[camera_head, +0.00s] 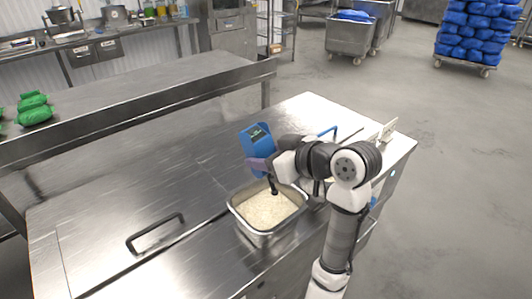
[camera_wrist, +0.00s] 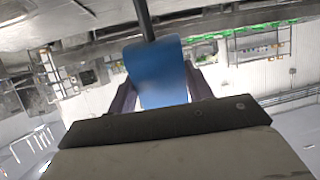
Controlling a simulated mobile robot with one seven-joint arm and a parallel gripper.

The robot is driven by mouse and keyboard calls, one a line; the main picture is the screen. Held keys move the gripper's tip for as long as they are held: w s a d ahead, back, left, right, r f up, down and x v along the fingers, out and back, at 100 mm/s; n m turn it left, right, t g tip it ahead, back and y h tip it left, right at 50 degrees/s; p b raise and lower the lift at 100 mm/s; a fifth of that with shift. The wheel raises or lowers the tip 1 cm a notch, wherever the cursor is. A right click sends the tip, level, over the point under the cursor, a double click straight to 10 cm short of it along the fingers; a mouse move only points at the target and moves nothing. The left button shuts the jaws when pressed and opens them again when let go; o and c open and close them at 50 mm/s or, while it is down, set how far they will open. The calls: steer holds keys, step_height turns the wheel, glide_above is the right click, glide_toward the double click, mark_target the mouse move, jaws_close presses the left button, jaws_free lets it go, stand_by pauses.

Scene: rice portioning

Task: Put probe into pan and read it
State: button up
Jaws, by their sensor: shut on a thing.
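The probe thermometer (camera_head: 257,137) has a blue body with a dark display on its upper part. My gripper (camera_head: 262,164) is shut on it above the pan. In the wrist view the blue probe body (camera_wrist: 156,72) sits between my two fingers, and its dark stem extends away from the body. The pan (camera_head: 243,229) is a square metal container filled with white rice (camera_head: 268,208). A dark part of the probe (camera_head: 273,187) points down over the back of the rice. I cannot tell whether its tip is in the rice. The display reading is too small to make out.
The pan is at the steel counter (camera_head: 130,205), which has a black handle (camera_head: 155,234) on its left part. The counter left of the pan is mostly clear. A blue item (camera_head: 327,132) and a light-coloured item (camera_head: 387,130) are behind my arm. Green packs (camera_head: 35,110) lie on another table.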

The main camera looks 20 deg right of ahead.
mark_target(273, 191)
steer(key=shift+f+b, duration=3.9)
steer(key=shift+f, duration=1.25)
steer(key=shift+r, duration=0.1)
stand_by(0.7)
step_height(273, 191, up, 12)
steer(key=p, duration=1)
steer(key=shift+r, duration=0.15)
steer(key=shift+d, duration=0.15)
